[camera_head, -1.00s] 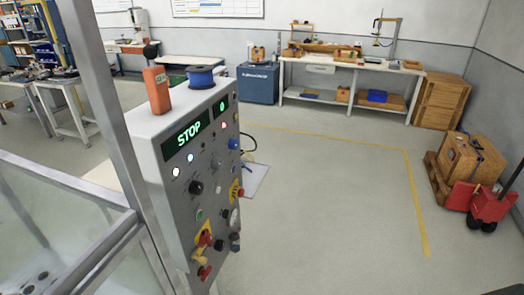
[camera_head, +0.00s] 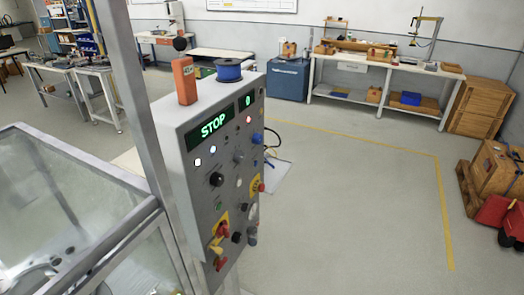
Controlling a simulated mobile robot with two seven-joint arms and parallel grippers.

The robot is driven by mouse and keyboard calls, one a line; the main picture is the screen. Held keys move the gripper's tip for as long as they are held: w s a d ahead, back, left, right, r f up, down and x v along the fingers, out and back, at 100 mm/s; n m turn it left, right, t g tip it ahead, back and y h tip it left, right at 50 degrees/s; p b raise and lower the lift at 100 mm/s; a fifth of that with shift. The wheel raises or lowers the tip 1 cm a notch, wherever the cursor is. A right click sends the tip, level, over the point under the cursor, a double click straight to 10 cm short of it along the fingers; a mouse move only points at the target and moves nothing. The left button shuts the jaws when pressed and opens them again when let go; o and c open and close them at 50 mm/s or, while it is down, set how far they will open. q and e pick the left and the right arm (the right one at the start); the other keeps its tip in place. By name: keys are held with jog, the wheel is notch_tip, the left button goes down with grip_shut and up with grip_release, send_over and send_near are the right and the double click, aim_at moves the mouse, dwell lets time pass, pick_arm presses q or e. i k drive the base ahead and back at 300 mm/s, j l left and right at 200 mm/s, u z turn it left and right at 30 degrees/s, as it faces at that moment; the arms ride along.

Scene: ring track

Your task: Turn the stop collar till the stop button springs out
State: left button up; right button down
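The grey control panel (camera_head: 188,175) stands left of centre, its face turned right and seen at a steep angle. Its green display (camera_head: 213,126) reads STOP. A red button on a yellow plate (camera_head: 257,186) sits at the panel's right edge. A red knob on a yellow plate (camera_head: 221,229) sits lower down. Both are small, and I cannot tell surely which carries the stop collar or whether a button is pressed in. Neither of my grippers is in view.
A metal post (camera_head: 131,90) and a glass-walled enclosure (camera_head: 75,210) stand left of the panel. An orange box (camera_head: 184,80) and a blue spool (camera_head: 229,70) lie on its top. Open floor (camera_head: 350,215) lies to the right, with a red pallet truck (camera_head: 500,218) at the edge.

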aim_at(254, 188)
jog(key=i+l+u, duration=0.35)
jog(key=i+l, duration=0.2)
jog(key=i+l+u, duration=0.2)
jog(key=l, duration=0.25)
jog(key=i+l+u, duration=0.35)
jog(key=i+l, duration=0.15)
jog(key=l, duration=0.3)
